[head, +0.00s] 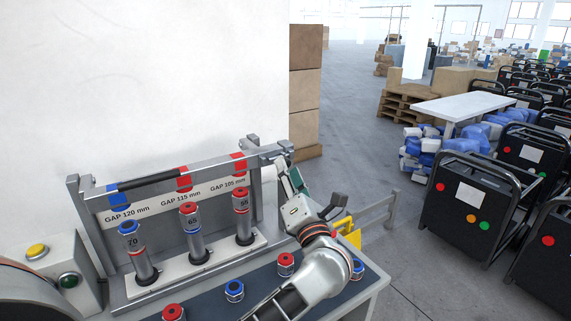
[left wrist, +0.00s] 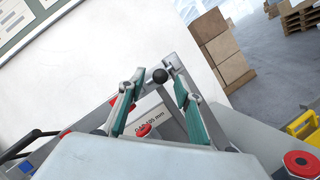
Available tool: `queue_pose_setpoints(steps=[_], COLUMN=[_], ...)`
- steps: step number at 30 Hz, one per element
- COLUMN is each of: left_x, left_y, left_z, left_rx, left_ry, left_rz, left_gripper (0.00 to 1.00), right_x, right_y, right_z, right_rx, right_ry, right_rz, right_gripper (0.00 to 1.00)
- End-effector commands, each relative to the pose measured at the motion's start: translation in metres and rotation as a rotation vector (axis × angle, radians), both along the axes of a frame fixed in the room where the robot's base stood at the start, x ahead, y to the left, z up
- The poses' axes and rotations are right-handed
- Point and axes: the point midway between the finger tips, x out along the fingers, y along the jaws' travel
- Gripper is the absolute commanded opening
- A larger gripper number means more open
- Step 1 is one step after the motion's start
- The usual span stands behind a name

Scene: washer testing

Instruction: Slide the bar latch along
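The grey test frame (head: 84,197) stands against the white wall, with a long bar latch (head: 215,164) along its top; part of the bar is black. A black ball knob (left wrist: 160,75) shows in the left wrist view at the frame's right end. My left gripper (head: 275,155) is at that right end of the frame. In the left wrist view its two green-and-grey fingers (left wrist: 156,72) stand apart, with the knob between their tips. I cannot tell if a fingertip touches the knob. My right gripper is not in view.
Three capped cylinders (head: 194,235) stand under the gap labels. Red and blue capped pieces (head: 234,290) lie on the dark bench top. A yellow button (head: 37,250) and a green one (head: 68,280) are at left. Yellow parts (head: 348,231) sit at the right edge.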

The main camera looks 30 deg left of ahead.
Motion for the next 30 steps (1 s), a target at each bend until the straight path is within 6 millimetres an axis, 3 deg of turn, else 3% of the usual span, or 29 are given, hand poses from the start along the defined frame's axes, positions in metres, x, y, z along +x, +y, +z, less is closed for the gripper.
queue_pose_setpoints(steps=[7,17,21,22,30], left_x=[0.02,0.023,0.023,0.023,0.013], left_y=[0.018,0.022,0.021,0.021,0.027], left_z=[0.007,0.008,0.008,0.008,0.009], left_rx=[0.002,0.0,0.0,0.0,-0.001], left_ry=[0.0,0.001,0.001,0.001,0.002], left_rz=[0.0,0.0,0.0,0.0,-0.001], left_gripper=[0.34,0.34,0.03,0.0,0.0], right_x=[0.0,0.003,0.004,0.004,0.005], right_y=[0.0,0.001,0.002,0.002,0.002], right_z=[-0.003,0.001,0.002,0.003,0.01], right_rx=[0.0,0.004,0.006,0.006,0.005], right_ry=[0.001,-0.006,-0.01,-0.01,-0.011], right_rz=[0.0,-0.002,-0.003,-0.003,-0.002], right_gripper=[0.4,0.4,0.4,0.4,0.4])
